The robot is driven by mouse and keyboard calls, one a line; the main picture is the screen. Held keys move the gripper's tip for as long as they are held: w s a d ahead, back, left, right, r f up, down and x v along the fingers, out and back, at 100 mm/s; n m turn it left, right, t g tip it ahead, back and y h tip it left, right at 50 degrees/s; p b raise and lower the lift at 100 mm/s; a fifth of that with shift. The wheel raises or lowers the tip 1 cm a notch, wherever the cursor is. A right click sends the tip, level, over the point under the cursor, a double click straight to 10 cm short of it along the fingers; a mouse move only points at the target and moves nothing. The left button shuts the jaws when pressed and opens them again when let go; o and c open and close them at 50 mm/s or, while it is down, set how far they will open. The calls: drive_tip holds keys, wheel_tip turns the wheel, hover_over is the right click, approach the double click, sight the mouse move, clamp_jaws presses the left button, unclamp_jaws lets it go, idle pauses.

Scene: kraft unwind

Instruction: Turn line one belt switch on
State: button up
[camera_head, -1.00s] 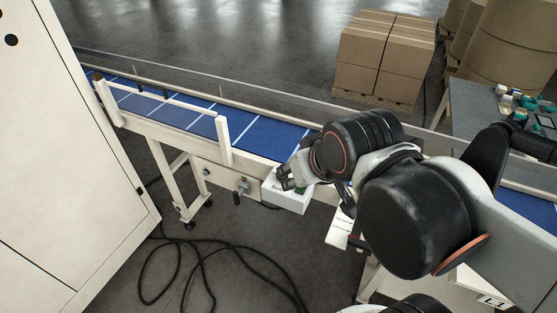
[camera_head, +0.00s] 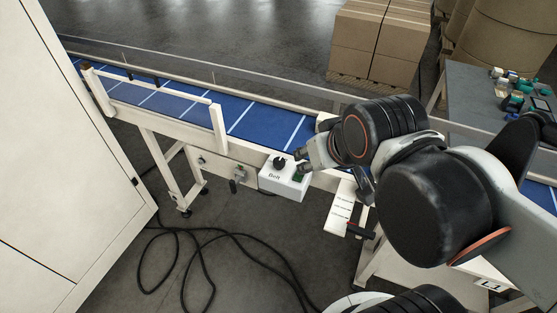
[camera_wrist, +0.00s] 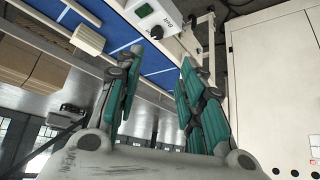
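The belt switch is a white box (camera_head: 283,181) marked "Belt" on the side of the conveyor. It has a black rotary knob (camera_head: 279,162) on top and a green part near its right end. In the wrist view the box (camera_wrist: 165,14) is at the top, with the knob (camera_wrist: 157,32) and a lit green part (camera_wrist: 143,10). My gripper (camera_head: 302,160) is just right of the knob in the head view, beside the box's right end. In the wrist view its teal-padded fingers (camera_wrist: 157,65) are spread and empty, with the knob beyond the gap between them, apart from them.
The blue conveyor belt (camera_head: 180,104) with white stripes runs behind the box. A white cabinet (camera_head: 65,150) stands at left. A black cable (camera_head: 205,232) lies on the floor. A paper sheet (camera_head: 339,208) hangs right of the box. Cartons (camera_head: 375,45) stand behind.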

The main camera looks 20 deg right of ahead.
drive_tip(key=o, duration=0.4)
drive_tip(key=g+b, duration=0.3)
hover_over(279, 161)
drive_tip(key=s, duration=0.6)
wheel_tip(279, 161, down, 12)
drive_tip(key=shift+n, duration=0.4)
drive_tip(key=b+x, duration=0.2)
drive_tip(key=x, duration=1.2)
drive_tip(key=shift+w, duration=0.2)
drive_tip(key=shift+d, duration=0.1)
drive_tip(key=c, duration=1.1)
